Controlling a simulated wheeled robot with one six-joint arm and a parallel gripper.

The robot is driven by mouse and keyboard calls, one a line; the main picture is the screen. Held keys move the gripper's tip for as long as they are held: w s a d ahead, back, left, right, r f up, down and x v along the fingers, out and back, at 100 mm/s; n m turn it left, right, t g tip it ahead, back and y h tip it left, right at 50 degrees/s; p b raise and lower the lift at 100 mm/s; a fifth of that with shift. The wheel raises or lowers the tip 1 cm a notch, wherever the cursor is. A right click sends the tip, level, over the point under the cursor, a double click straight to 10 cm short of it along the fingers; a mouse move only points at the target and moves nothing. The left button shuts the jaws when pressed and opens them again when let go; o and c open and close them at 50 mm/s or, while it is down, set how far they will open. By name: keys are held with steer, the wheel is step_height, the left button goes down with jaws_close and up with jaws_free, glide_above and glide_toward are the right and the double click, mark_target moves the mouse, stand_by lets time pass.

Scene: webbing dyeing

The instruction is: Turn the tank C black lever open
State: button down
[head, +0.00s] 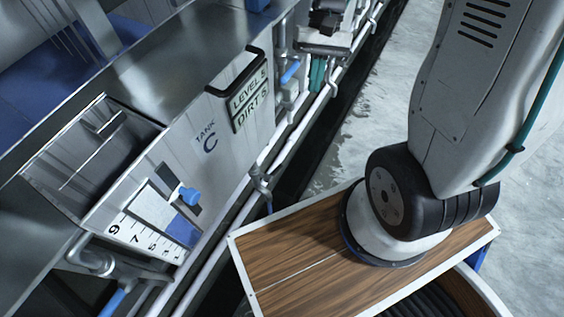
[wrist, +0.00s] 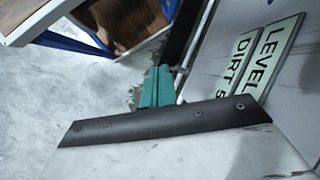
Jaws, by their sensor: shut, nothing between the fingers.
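Tank C (head: 175,170) is a grey metal tank at the left in the head view, with a "TANK C" label (head: 207,138) on its front. My gripper (head: 317,76) shows as small teal fingers beside the pipes, right of the tank's sign. In the wrist view the teal fingers (wrist: 156,84) are together, with nothing visible between them, over the floor beside the tank front. I cannot make out the black lever in either view; it may be hidden by my wrist or among the pipes.
A blue pipe handle (head: 290,72) and a blue knob (head: 189,196) stick out. White pipes (head: 300,115) run alongside. Grey floor (head: 365,120) lies open right.

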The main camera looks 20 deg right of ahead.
steer(key=w+f+m+y, duration=0.1)
steer(key=w+f+m, duration=0.15)
steer(key=f, duration=0.55)
steer(key=w+f+m+y, duration=0.1)
steer(key=w+f+y, duration=0.15)
steer(key=f, duration=0.45)
steer(key=m+t, duration=0.3)
steer(key=m, duration=0.1)
glide_toward(278, 168)
steer(key=shift+h, duration=0.35)
steer(key=x, duration=0.6)
steer(key=shift+a+f, duration=0.25)
steer(key=shift+a, duration=0.15)
steer(key=shift+s+f, duration=0.1)
